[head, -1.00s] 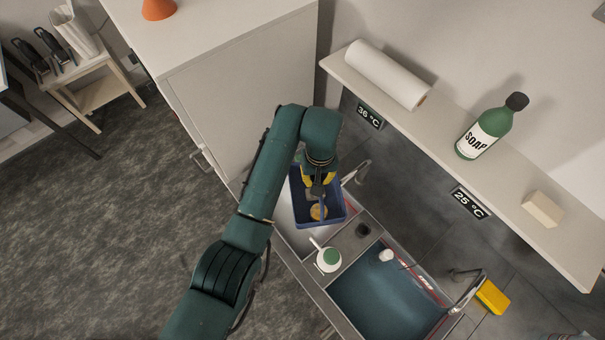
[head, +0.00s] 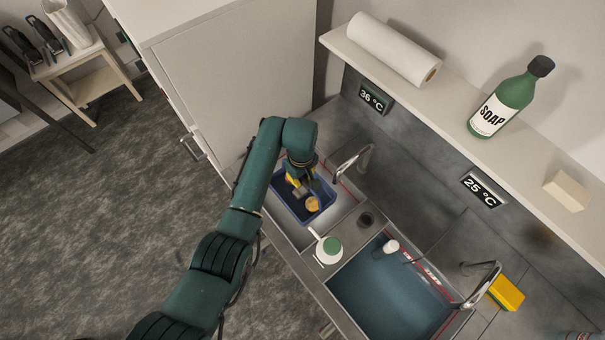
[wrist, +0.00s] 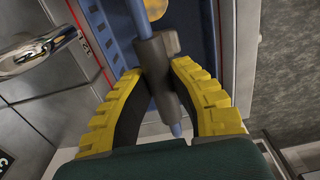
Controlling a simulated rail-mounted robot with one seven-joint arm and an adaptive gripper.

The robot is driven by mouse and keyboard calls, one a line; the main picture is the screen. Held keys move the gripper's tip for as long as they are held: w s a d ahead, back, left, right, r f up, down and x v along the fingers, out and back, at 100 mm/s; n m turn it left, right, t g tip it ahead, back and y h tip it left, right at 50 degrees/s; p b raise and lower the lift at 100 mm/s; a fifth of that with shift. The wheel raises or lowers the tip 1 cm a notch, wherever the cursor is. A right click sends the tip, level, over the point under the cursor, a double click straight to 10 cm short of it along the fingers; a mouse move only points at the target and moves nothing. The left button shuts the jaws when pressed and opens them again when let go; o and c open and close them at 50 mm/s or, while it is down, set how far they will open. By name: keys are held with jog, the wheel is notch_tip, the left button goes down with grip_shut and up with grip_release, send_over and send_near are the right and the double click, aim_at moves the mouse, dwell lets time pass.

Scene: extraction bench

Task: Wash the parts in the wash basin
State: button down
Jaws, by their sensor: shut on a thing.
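My gripper (head: 299,187), with yellow fingers, is shut on the grey grip (wrist: 157,72) of a blue rod-like handle. The handle crosses over a blue basket (head: 322,214), which is at the left basin; whether it rests on the basin floor is unclear. A round golden part (head: 312,203) lies in the basket and shows partly in the wrist view (wrist: 183,8). Other contents are hidden by the gripper. The left basin (head: 345,202) has a 36 °C display (head: 375,99) above it. The right basin (head: 385,295) holds bluish water below a 25 °C display (head: 484,189).
Taps (head: 352,165) and (head: 484,283) rise behind the basins. A small white cylinder (head: 391,246) is at the right basin's edge. A yellow sponge (head: 507,293) lies right. The shelf holds a soap bottle (head: 508,99) and paper roll (head: 393,50).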

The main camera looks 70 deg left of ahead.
aim_at(302, 200)
notch_tip(302, 200, down, 20)
jog(key=b, duration=1.9)
jog(key=shift+r, duration=0.35)
jog(key=shift+r+p, duration=0.35)
jog(key=shift+p, duration=0.3)
jog(key=shift+f, duration=0.15)
jog(key=shift+f, duration=0.3)
jog(key=shift+r+p, duration=0.45)
jog(key=shift+p, duration=0.15)
jog(key=shift+f, duration=0.15)
